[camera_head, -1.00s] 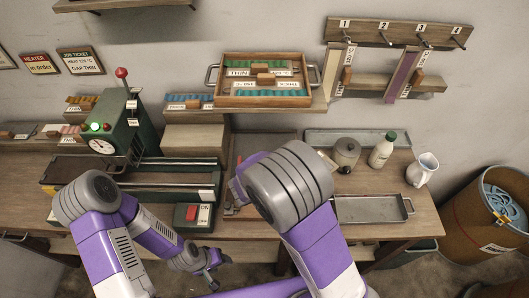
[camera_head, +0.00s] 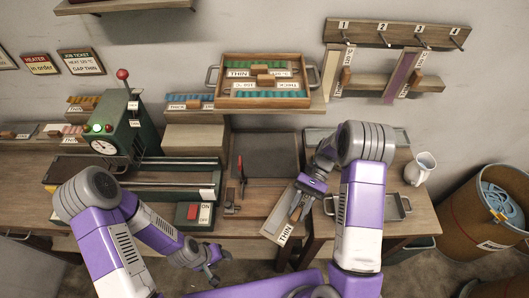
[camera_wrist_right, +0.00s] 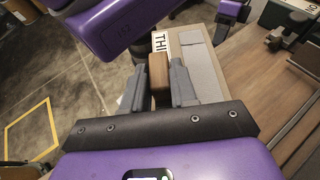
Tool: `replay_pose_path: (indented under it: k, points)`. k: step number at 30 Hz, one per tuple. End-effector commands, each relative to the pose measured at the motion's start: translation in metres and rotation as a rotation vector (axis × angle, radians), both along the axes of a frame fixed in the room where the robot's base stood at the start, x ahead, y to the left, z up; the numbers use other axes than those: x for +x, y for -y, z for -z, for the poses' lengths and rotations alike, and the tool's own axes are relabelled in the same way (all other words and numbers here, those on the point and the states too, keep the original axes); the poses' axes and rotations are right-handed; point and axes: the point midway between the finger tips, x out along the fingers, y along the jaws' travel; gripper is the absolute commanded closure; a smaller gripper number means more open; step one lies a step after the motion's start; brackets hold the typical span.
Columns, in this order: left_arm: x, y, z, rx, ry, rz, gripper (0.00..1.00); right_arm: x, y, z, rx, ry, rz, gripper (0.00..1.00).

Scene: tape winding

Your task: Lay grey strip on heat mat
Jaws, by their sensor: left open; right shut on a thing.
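The grey strip (camera_head: 274,222) has a white THIN label at its near end and lies tilted over the table's front area, right of the dark mat. My right gripper (camera_head: 298,204) is shut on its wooden handle. In the right wrist view, the strip (camera_wrist_right: 203,68) is grey, and its brown handle (camera_wrist_right: 158,75) sits between the two fingers. The dark grey flat mat (camera_head: 264,153), which looks like the heat mat, lies bare on the table, behind and left of the strip. My left gripper (camera_head: 212,274) is open and empty low in front of the table.
A red-handled clamp (camera_head: 240,168) stands at the mat's left edge. A green machine (camera_head: 128,130) with a gauge and a red ON switch (camera_head: 193,212) are further left. A metal tray (camera_head: 397,208) and a white jug (camera_head: 420,168) are at right.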

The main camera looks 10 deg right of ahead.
Motion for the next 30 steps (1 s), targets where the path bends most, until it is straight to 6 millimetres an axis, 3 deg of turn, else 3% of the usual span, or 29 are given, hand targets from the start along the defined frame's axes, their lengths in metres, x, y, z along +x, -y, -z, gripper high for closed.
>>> replay_pose_path:
  k: [5, 10, 15, 18, 25, 30]
  points:
    - [0.0, 0.0, -0.004, 0.0, 0.0, 0.0, 0.47, 0.053, -0.006, -0.018, 0.0, 0.005, 0.471, 1.0]
    - [0.0, 0.0, 0.001, 0.0, 0.0, 0.0, 0.47, 0.127, -0.01, -0.031, 0.001, 0.006, 0.861, 1.0]
    - [0.0, 0.0, 0.014, 0.0, 0.0, 0.0, 0.47, 0.202, -0.037, -0.037, 0.002, 0.004, 1.155, 1.0]
    - [0.0, 0.0, 0.019, 0.0, 0.0, 0.0, 0.47, 0.233, -0.052, -0.04, 0.0, 0.003, 1.282, 1.0]
    - [0.0, 0.0, 0.025, 0.0, 0.0, 0.0, 0.47, 0.261, -0.065, -0.041, -0.003, 0.0, 1.419, 1.0]
    - [0.0, 0.0, 0.033, 0.0, 0.0, 0.0, 0.47, 0.263, -0.066, -0.009, -0.006, -0.001, 1.429, 1.0]
